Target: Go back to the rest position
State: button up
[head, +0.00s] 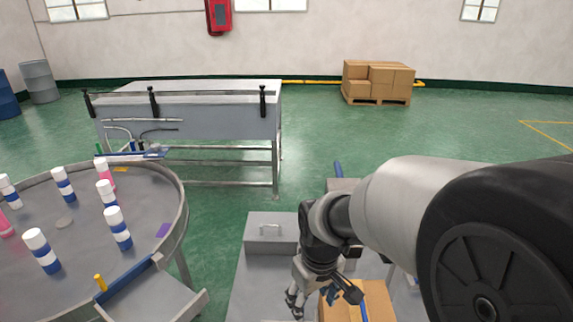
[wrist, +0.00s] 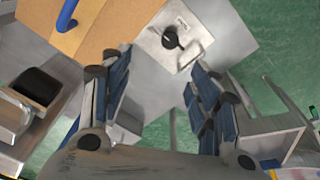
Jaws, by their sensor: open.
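My gripper (head: 312,299) hangs at the lower middle of the head view, above the grey bench and beside a cardboard box. In the wrist view my gripper (wrist: 165,90) has its two blue-padded fingers wide apart with nothing between them. Below it lie a grey metal surface, a cardboard box (wrist: 105,22) with a blue handle-like strip, and a light grey box with a dark handle (wrist: 172,40). The grey lidded box (head: 270,232) also shows in the head view, left of my gripper. Part of the cardboard box (head: 375,300) is hidden behind my arm.
A round metal table (head: 120,220) at left carries several white-and-blue cans (head: 118,228) and pink ones. A blue-edged chute (head: 150,295) leaves its front. A steel bench (head: 190,120) stands behind. Cartons on a pallet (head: 378,80) are far back. Green floor between is free.

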jog(key=s+d+r+m+t, duration=0.1)
jog(key=s+d+r+m, duration=0.1)
jog(key=s+d+r, duration=0.1)
jog(key=s+d+r+m+t, duration=0.1)
jog(key=s+d+r, duration=0.1)
jog(key=s+r, duration=0.3)
jog(key=s+d+r+m+t, duration=0.1)
jog(key=s+d+r+m, duration=0.1)
jog(key=s, duration=0.7)
notch_tip(320, 180, up, 2)
jog(key=shift+s+d+r+m, duration=0.1)
jog(key=shift+s+d+m, duration=0.15)
jog(key=shift+d, duration=0.55)
